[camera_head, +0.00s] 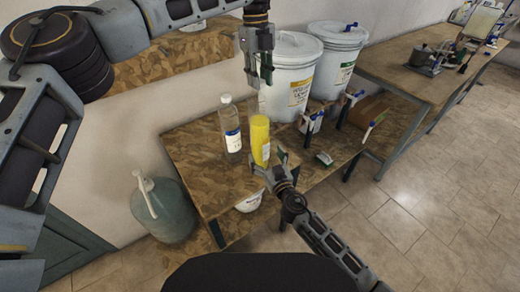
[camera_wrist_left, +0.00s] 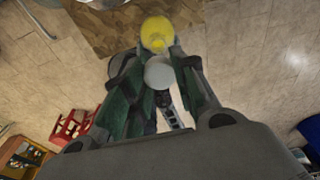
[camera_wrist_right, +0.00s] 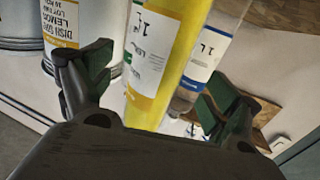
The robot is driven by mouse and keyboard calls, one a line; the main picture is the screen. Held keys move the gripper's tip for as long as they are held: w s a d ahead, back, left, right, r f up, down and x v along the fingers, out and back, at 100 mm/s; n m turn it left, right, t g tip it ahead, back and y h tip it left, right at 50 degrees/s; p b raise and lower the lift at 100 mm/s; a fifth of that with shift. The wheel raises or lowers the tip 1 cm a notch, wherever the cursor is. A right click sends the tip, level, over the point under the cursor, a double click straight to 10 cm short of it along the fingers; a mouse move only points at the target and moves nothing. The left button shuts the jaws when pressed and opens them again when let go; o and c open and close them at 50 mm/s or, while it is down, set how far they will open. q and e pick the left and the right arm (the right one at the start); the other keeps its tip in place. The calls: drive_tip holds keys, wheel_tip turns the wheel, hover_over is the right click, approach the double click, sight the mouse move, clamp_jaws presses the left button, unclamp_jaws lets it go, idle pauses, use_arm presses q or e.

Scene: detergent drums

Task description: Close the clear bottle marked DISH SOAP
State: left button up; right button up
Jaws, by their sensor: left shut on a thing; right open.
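The yellow-filled clear bottle (camera_head: 260,140) stands upright on the camouflage-patterned bench. Its label shows a yellow band and "1 L" in the right wrist view (camera_wrist_right: 165,60); I cannot read its name. My left gripper (camera_head: 258,82) is above this bottle, pointing down, shut on a round whitish cap (camera_wrist_left: 159,72). In the left wrist view the yellow bottle (camera_wrist_left: 157,30) shows beyond the cap, apart from it as far as I can tell. My right gripper (camera_head: 269,165) is open at the bottle's lower part, with a finger on either side in its wrist view.
A clear bottle (camera_head: 232,128) with a blue label stands close left of the yellow one. Two white drums (camera_head: 292,75) (camera_head: 338,62) stand behind; the nearer reads "DISH SOAP LEMON". A white bowl-like thing (camera_head: 249,201) and small tapped containers (camera_head: 310,122) are nearby.

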sight(260, 145)
drive_tip(key=shift+x, duration=3.15)
drive_tip(key=c, duration=1.5)
use_arm(q)
drive_tip(key=shift+f, duration=2.5)
use_arm(e)
drive_tip(key=shift+c, duration=0.2)
